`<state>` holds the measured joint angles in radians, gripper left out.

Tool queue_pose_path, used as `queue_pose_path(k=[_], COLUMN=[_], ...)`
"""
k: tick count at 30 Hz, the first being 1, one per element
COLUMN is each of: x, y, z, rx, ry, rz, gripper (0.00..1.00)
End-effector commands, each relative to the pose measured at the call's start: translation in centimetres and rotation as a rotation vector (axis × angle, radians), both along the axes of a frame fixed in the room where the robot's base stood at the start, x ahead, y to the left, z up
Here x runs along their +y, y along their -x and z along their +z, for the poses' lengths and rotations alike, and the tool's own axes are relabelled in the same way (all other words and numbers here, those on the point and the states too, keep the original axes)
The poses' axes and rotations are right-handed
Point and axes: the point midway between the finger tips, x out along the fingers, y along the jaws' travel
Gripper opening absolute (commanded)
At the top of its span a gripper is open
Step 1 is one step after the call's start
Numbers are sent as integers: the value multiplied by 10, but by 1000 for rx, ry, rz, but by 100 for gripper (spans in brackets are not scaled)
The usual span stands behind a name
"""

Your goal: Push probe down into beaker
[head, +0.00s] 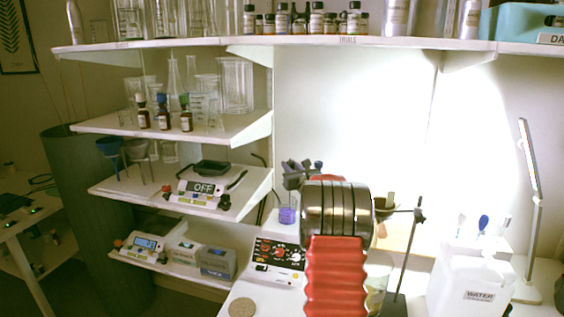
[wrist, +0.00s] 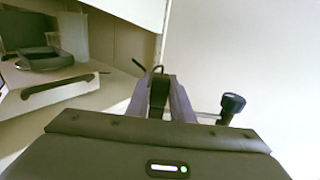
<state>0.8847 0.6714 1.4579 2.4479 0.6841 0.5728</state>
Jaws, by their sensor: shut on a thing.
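My gripper (head: 300,172) is raised above the white control unit, with my red and black arm in front of it in the head view. In the wrist view its two grey fingers (wrist: 162,98) are shut on a dark upright piece, the probe (wrist: 158,92), which has a thin dark hook-like line at its top. The probe's lower end is hidden. A glass beaker (head: 377,288) shows only in part behind my red arm, at the right of the control unit. I cannot tell whether the probe is inside it.
A control unit (head: 277,254) with red knobs stands on the bench. A dark stand rod (head: 408,250) with a clamp and a white water container (head: 470,285) are at the right. Shelves (head: 175,195) with glassware and a scale are at the left.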

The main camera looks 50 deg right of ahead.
Motion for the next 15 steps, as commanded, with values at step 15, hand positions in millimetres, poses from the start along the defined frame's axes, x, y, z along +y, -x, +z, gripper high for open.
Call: queue_pose_path(k=[15], x=[-5], y=[6], z=[-7], rx=[6], ry=[-4], rz=[-12], gripper=[31])
